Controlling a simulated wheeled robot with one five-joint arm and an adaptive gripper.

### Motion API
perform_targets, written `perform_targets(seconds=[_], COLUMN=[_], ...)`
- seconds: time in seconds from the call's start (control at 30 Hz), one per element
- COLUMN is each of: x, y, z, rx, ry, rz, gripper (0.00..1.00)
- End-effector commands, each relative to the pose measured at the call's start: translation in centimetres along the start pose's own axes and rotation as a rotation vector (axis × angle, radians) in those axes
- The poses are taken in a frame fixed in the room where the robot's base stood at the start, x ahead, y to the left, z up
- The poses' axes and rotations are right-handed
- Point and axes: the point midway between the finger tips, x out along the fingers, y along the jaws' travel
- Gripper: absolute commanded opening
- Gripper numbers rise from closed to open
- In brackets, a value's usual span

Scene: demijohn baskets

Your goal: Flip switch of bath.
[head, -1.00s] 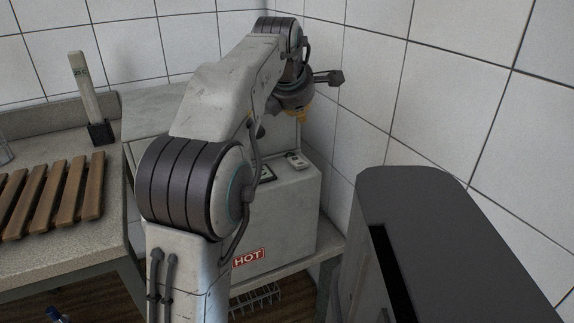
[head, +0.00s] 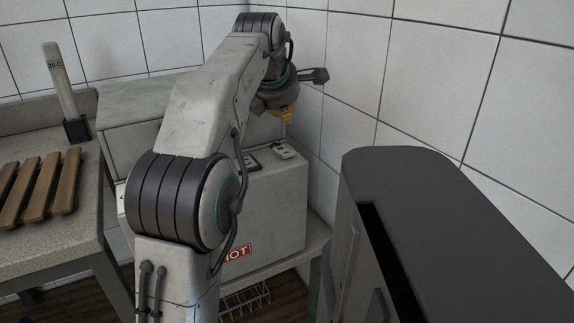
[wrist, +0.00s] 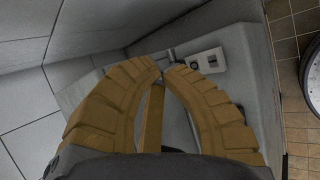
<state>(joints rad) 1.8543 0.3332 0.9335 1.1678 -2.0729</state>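The bath is a light grey box (head: 285,205) with a red and white HOT label (head: 237,252), in the corner by the tiled wall. On its top are a small pale switch panel (head: 284,151) and a dark-framed panel, partly hidden by my arm. In the wrist view the switch panel (wrist: 206,62) shows just beyond and right of the fingertips, with a dark round spot on it. In the head view my gripper (head: 288,116) hangs above the bath, apart from the switch panel.
A dark cabinet (head: 430,190) stands close on the right. Tiled walls (head: 345,75) close off the back and right side. A bench (head: 60,240) on the left holds a wooden rack (head: 38,190) and an upright pale device (head: 60,85). A wire basket (head: 247,300) is below the bath.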

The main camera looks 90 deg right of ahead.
Motion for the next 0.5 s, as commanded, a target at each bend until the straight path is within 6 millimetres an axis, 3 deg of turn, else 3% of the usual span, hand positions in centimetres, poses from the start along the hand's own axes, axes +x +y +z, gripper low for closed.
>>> perform_targets(seconds=[0.03, 0.5], x=[0.8, 3.2], y=[-0.7, -3.1], z=[-0.3, -1.3], rx=[0.0, 0.0], ry=[-0.001, -0.003], rz=[0.0, -0.003], gripper=[0.0, 0.0])
